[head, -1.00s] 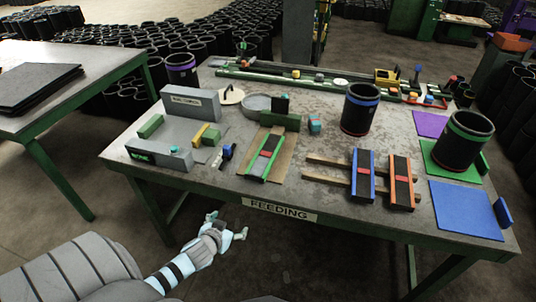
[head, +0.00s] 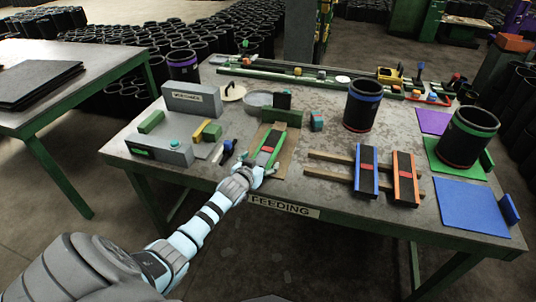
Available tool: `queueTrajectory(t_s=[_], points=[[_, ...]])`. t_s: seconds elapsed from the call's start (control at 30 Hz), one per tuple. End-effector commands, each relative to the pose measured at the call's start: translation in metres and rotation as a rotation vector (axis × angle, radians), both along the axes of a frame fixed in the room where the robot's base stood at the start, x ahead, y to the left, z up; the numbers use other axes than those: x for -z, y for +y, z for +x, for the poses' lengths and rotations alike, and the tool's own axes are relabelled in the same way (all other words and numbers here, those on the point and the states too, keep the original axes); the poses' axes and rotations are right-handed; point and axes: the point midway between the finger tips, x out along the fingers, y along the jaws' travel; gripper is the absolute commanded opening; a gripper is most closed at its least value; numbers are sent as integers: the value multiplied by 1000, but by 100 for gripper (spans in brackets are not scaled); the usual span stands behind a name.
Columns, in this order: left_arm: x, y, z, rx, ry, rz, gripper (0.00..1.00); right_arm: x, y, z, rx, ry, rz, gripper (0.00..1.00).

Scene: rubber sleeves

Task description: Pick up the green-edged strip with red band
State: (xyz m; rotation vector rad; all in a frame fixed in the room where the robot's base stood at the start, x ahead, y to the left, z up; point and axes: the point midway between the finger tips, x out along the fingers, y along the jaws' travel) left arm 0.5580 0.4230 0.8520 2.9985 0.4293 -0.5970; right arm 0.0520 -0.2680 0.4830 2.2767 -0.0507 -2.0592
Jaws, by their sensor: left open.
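The green-edged strip with a red band (head: 268,148) lies on a brown board on the table. It is dark in the middle with green long edges, and its near end is hidden by my left gripper. My left gripper (head: 262,170) is open at the strip's near end, its fingers to either side of that end. I cannot tell whether it touches the strip. My right gripper is not in view.
A blue-edged strip (head: 367,171) and an orange-edged strip (head: 405,178) lie on wooden rails to the right. Black sleeves with blue (head: 361,105) and green (head: 466,137) bands stand beyond. A grey block fixture (head: 160,148) stands left.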

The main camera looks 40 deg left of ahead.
Motion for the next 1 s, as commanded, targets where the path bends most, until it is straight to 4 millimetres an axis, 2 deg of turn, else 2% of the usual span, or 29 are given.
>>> queueTrajectory(t_s=[0.17, 0.5, 0.53, 0.73, 0.83, 0.93, 1.0], points=[[-1, 0, 0, 1, 0, 0, 82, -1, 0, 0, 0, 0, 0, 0], [-1, 0, 0, 1, -1, 0, 27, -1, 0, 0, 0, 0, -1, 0], [-1, 0, 0, 1, -1, 0, 25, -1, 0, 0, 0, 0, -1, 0], [-2, 0, 0, 0, 0, 0, 24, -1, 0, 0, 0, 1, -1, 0], [-10, 0, 0, 1, -2, 0, 24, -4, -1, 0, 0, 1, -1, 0], [-27, 0, 0, 1, -4, 2, 24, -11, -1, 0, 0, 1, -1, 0], [-48, 0, 0, 1, -5, 2, 24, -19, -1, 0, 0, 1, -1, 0]])
